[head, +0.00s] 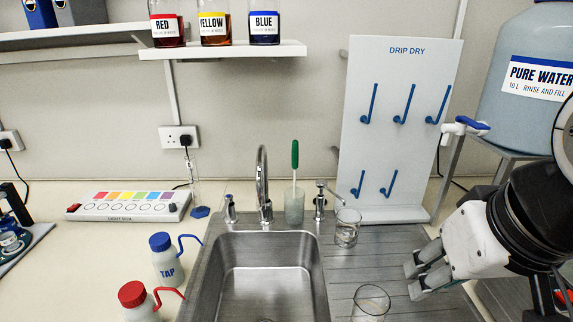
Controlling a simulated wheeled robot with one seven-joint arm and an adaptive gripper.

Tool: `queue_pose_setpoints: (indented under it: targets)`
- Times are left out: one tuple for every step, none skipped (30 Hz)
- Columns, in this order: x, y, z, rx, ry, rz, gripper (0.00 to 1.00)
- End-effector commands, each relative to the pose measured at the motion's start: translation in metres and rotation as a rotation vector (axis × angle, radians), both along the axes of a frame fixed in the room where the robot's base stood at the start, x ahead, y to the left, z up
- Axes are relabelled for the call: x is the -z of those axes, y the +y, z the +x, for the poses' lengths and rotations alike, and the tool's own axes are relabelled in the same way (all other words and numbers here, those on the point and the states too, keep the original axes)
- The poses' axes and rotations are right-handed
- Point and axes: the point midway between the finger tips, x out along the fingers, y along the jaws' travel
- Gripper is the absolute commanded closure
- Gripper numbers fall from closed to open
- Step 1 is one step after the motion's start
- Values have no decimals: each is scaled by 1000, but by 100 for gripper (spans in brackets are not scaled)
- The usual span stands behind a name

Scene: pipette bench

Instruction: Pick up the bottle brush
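The bottle brush stands handle-up behind the sink; its green handle (295,154) rises out of a translucent cup (294,207) between the tall tap and the small right-hand tap. The brush's lower end is inside the cup and cannot be made out clearly. My gripper (413,277) is at the right, over the ribbed draining area, with its fingers pointing left. Its fingers look apart, with nothing seen between them. It is well to the right of the brush and nearer to me, not touching it.
The chrome tap (263,182) and a small tap (320,202) flank the cup. Glass beakers stand on the drainer (347,228) (371,302). The drip-dry rack (396,150) stands behind. The sink (266,281) and wash bottles (166,262) (137,300) lie left. The water tank (520,115) is at right.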

Motion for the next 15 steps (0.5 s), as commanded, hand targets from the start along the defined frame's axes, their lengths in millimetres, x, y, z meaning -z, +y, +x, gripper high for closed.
queue_pose_setpoints:
  targets:
    - [5,6,4,20,28,34,60]
    - [8,10,7,36,49,63,60]
    - [12,18,13,62,80,109,60]
    - [15,25,17,85,107,150,60]
    - [19,33,22,112,137,196,60]
    - [23,43,29,150,177,260,60]
    - [26,52,35,179,207,309,60]
    - [29,59,41,209,238,358,60]
    - [32,70,50,250,278,424,60]
    - [34,77,57,282,305,476,60]
    - [36,84,64,313,334,525,60]
    - [37,94,75,356,372,593,60]
    - [39,100,83,389,401,645,60]
    - [40,106,92,421,427,697,60]
    - [41,114,104,466,464,766,60]
